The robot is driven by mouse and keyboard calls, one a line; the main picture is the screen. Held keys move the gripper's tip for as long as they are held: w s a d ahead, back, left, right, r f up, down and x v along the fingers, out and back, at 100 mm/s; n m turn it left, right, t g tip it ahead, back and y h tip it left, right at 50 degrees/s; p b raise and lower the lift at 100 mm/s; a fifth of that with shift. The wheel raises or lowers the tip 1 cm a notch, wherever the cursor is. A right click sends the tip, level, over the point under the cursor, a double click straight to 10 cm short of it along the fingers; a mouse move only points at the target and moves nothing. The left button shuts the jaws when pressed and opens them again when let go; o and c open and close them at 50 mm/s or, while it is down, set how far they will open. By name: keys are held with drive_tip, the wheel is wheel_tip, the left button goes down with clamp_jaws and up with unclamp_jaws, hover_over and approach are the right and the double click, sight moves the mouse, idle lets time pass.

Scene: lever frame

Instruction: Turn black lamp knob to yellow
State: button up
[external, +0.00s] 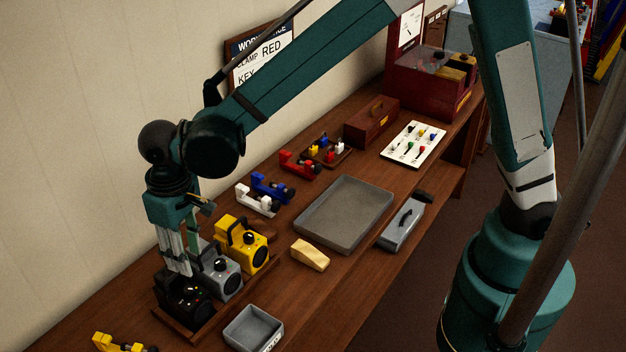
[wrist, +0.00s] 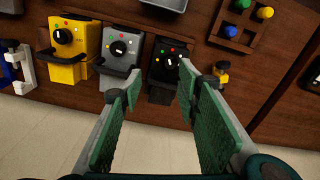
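The black lamp (external: 183,298) stands at the near end of a row of three lamps on a wooden tray. In the wrist view the black lamp (wrist: 160,92) shows between and beyond my fingers. Its dark round knob (wrist: 172,60) has small coloured dots around it, including red, yellow and green. I cannot tell which dot the knob points at. My gripper (external: 180,268) is pointing down just above the black lamp. In the wrist view my gripper (wrist: 159,72) has its green-padded fingers spread apart with nothing between the pads. The right finger is close to the knob.
A grey lamp (external: 220,275) and a yellow lamp (external: 256,262) stand beside the black one, all with handles. A small grey bin (external: 253,328) is to the right, with a yellow block (external: 310,255) and a large grey tray (external: 345,212) farther back. A yellow clamp (external: 118,342) is near left.

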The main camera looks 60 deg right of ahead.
drive_tip(key=s+d+r+t+b, duration=0.1)
drive_tip(key=d+r, duration=0.4)
drive_tip(key=d, duration=0.5)
drive_tip(key=s+d+r+t+b, duration=0.1)
drive_tip(key=d+r, duration=0.3)
drive_tip(key=d, duration=0.6)
drive_tip(key=shift+s+d+r+m+y+b, duration=0.35)
drive_tip(key=shift+s+r+m+y+b, duration=0.05)
drive_tip(key=shift+b, duration=0.15)
idle(0.4)
drive_tip(key=w+a+f+p, duration=0.1)
drive_tip(key=a+f, duration=0.3)
drive_tip(key=a, duration=0.3)
drive_tip(key=w+a+f+n+g+p, duration=0.1)
drive_tip(key=a+f, duration=0.2)
drive_tip(key=a, duration=0.5)
drive_tip(key=w+a+f+n+g+h+p, duration=0.1)
drive_tip(key=a+f, duration=0.3)
drive_tip(key=a, duration=0.4)
drive_tip(key=shift+f, duration=0.35)
drive_tip(key=shift+f, duration=0.1)
